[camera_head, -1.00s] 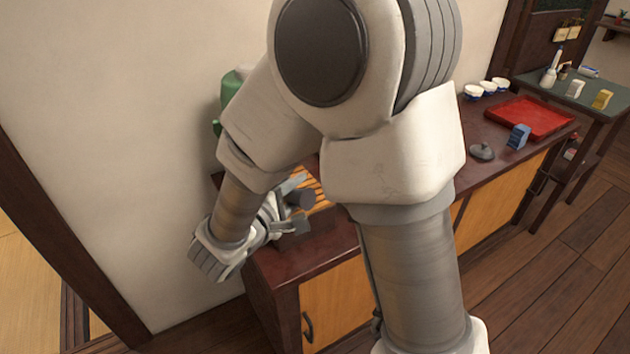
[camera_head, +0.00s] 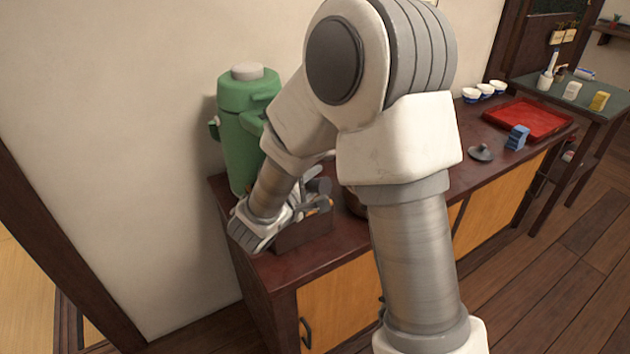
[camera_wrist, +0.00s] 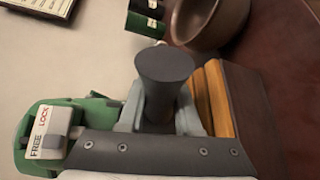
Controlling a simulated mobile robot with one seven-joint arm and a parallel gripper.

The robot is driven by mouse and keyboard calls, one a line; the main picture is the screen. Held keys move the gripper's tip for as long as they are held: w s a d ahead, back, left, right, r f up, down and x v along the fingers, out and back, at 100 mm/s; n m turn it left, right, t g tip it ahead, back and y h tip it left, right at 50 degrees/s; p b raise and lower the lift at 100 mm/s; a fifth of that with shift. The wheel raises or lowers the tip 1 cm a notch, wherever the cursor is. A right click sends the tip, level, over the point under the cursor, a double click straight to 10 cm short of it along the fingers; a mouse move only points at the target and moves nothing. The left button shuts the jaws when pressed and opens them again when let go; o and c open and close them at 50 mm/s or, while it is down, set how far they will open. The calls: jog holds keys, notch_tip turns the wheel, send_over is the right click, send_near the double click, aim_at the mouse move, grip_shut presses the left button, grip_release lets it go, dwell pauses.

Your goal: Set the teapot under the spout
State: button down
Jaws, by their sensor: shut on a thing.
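The green dispenser pot (camera_head: 240,130) stands on the counter against the wall, partly behind my arm. Part of it with a "FREE LOCK" label (camera_wrist: 48,132) shows in the wrist view. My gripper (camera_head: 312,196) is low over the counter's left end, in front of the dispenser. In the wrist view my gripper (camera_wrist: 160,112) is shut on a dark grey flared handle (camera_wrist: 163,70), which looks like the teapot's. The teapot's body is hidden. A dark knobbed lid (camera_head: 481,153) lies apart on the counter. The spout's exact position over the teapot cannot be told.
A wooden box (camera_head: 305,236) with slats (camera_wrist: 216,100) is beside my gripper. A brown bowl (camera_wrist: 207,22) is close behind it. A red tray (camera_head: 528,118), a blue block (camera_head: 517,137) and white cups (camera_head: 484,90) stand at the right. The counter's front edge is close.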

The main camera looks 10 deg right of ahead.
jog(key=shift+f, duration=0.15)
jog(key=c, duration=0.6)
grip_release()
